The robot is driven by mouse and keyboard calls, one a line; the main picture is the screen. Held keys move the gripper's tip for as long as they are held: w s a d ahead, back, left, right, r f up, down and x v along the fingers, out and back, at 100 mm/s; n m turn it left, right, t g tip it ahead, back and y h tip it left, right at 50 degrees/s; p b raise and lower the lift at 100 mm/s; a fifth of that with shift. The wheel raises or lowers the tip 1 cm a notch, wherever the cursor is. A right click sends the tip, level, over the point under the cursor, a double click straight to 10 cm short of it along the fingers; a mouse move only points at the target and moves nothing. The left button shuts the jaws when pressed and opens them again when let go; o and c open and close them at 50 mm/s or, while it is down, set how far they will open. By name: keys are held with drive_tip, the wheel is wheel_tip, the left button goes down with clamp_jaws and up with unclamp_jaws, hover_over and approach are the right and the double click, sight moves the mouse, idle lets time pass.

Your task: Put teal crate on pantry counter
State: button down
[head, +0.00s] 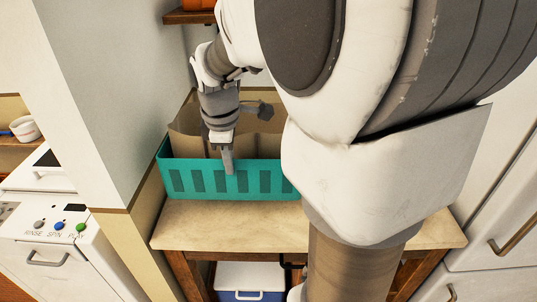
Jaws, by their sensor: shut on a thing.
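The teal crate (205,180) is in the head view, with dark slots along its front and brown paper-like contents standing up inside. It appears to sit on the pantry counter (230,226), a pale top on a wooden frame, toward the back left. My gripper (228,160) points down at the crate's front wall and is shut on its rim. My arm hides the crate's right end and part of the counter.
A white wall (105,90) stands close on the crate's left. A white appliance with buttons (55,250) is at the lower left. A blue and white cooler (250,282) sits under the counter. A white cabinet door (500,220) is at the right. The counter's front strip is clear.

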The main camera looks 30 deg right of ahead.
drive_tip(key=shift+b, duration=0.35)
drive_tip(key=x, duration=0.3)
drive_tip(key=s+b+x, duration=0.1)
drive_tip(key=x, duration=0.2)
drive_tip(key=s+a+b+x, duration=0.1)
drive_tip(key=x, duration=0.2)
drive_tip(key=shift+w+d+f, duration=0.1)
drive_tip(key=shift+f, duration=0.4)
drive_tip(key=c, duration=0.9)
unclamp_jaws()
wheel_tip(320, 180, up, 15)
drive_tip(key=m+t+p, duration=0.2)
drive_tip(key=m, duration=0.3)
hover_over(234, 194)
drive_tip(key=s+a, duration=0.5)
drive_tip(key=s, duration=0.3)
drive_tip(key=s+a+m+t+y, duration=0.1)
drive_tip(key=s+a+m, duration=0.2)
drive_tip(key=s+m, duration=0.3)
drive_tip(key=shift+s+f+t, duration=0.3)
drive_tip(key=shift+s, duration=0.6)
